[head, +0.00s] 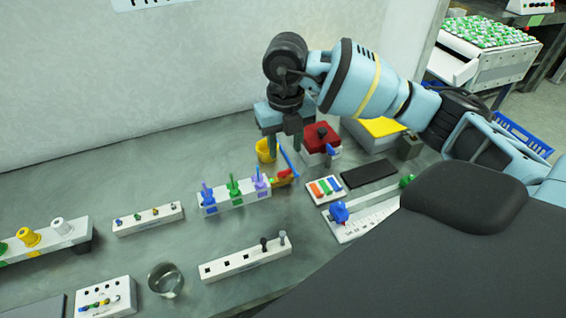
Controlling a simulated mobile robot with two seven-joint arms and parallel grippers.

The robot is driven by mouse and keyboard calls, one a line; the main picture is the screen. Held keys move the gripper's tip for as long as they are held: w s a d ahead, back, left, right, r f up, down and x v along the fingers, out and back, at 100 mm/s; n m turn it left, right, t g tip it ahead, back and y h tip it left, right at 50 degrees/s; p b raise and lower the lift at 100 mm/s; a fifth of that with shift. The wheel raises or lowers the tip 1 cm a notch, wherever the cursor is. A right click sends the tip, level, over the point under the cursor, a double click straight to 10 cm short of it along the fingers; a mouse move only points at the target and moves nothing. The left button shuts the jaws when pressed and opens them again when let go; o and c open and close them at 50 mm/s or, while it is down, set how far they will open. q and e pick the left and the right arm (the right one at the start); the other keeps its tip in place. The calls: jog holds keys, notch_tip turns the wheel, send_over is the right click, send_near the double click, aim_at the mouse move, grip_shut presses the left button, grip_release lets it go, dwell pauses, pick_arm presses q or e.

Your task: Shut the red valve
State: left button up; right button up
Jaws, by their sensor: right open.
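A small valve with a red part (284,174) and a brassy orange body sits on the bench near the wall, at the right end of a white rack. A thin blue bar slants up just behind it. My right gripper (284,143) points down above and behind the valve, its two fingers apart with nothing visible between them. It appears clear of the red part. The exact handle angle is too small to tell. My left gripper is not in view.
A yellow cup (264,150) and a red box (319,142) with a dark knob stand close to the right gripper. The white rack (233,200) holds blue, green and purple pieces. A glass beaker (165,280) stands at the front. The bench (200,236) is clear between racks.

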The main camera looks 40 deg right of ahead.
aim_at(284, 171)
notch_tip(284, 171, down, 6)
jog(key=shift+w+f, duration=0.1)
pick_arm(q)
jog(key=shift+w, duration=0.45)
pick_arm(e)
jog(key=shift+f, duration=0.5)
jog(key=c, duration=0.7)
